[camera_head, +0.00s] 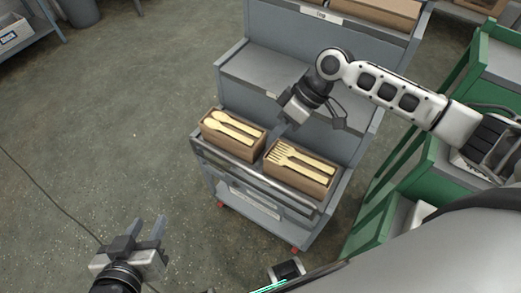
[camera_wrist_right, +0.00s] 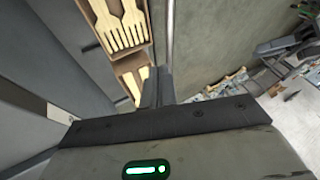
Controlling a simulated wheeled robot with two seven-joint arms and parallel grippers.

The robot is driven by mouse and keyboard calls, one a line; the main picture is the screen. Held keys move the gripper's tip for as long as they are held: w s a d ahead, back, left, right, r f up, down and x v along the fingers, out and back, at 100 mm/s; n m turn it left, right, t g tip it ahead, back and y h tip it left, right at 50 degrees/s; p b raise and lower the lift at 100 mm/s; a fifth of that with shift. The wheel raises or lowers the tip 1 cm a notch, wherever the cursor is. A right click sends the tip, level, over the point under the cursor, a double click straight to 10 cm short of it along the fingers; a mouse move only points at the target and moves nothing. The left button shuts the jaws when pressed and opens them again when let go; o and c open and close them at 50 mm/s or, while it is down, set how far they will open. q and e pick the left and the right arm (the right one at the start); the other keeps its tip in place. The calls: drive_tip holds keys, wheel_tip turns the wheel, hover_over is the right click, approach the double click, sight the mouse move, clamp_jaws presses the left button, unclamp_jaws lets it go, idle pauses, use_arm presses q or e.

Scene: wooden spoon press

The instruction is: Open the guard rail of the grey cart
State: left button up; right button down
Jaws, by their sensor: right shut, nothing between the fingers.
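The grey cart (camera_head: 275,70) stands in the middle of the head view. Its guard rail (camera_head: 250,172), a metal bar, runs across the front of the lower shelf, before two wooden boxes. The rail also shows in the right wrist view (camera_wrist_right: 170,38), running up from beside the fingers. My right gripper (camera_head: 284,127) is shut and empty, hanging over the shelf near the gap between the boxes; its fingers also show in the wrist view (camera_wrist_right: 157,84). Whether it touches anything is unclear. My left gripper (camera_head: 148,224) is open and empty over the floor, left of the cart's front.
The left box (camera_head: 232,146) holds wooden spoons and the right box (camera_head: 298,182) wooden forks. A green rack (camera_head: 400,175) stands close on the cart's right. A grey table (camera_head: 38,30) is far left. The floor (camera_head: 110,130) left of the cart is mostly clear, with a thin cable.

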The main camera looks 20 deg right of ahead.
drive_tip(key=b+x, duration=0.1)
drive_tip(key=x, duration=0.7)
drive_tip(key=shift+a+f, duration=0.1)
drive_tip(key=shift+f, duration=0.05)
use_arm(q)
drive_tip(key=shift+f, duration=0.2)
use_arm(e)
drive_tip(key=shift+a+f, duration=0.35)
drive_tip(key=shift+f, duration=0.15)
use_arm(q)
drive_tip(key=shift+d+r, duration=0.1)
drive_tip(key=shift+r, duration=0.05)
use_arm(e)
drive_tip(key=shift+a+r, duration=0.1)
